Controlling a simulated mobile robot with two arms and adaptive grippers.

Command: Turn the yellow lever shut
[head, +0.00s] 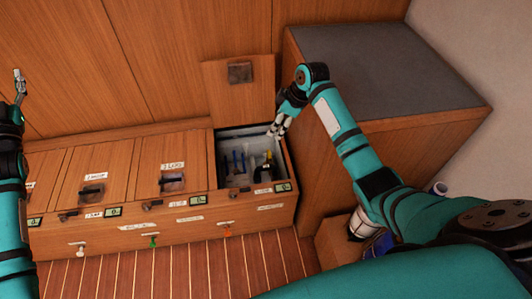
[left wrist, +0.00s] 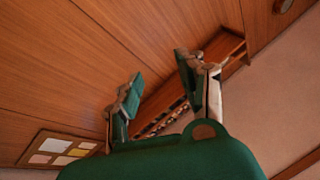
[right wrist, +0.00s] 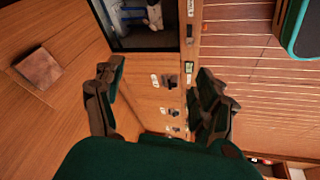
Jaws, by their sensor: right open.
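The yellow lever (head: 266,166) shows small inside the open locker (head: 224,148) at the right end of the wooden bench. Its exact angle is too small to tell. My right gripper (head: 277,127) is open and empty at the upper right edge of this locker, above and apart from the lever. In the right wrist view the fingers (right wrist: 155,75) are spread, with part of the open locker (right wrist: 150,45) at the top; the lever cannot be made out clearly there. My left gripper (head: 19,88) is raised at the far left edge; its fingers (left wrist: 158,72) are apart and empty.
The locker's raised lid (head: 238,90) leans against the back wall. Closed lids (head: 160,165) with latches lie to the left. A tall grey-topped cabinet (head: 390,65) stands close on the right. Blue and pale fittings (head: 238,160) sit inside the locker beside the lever.

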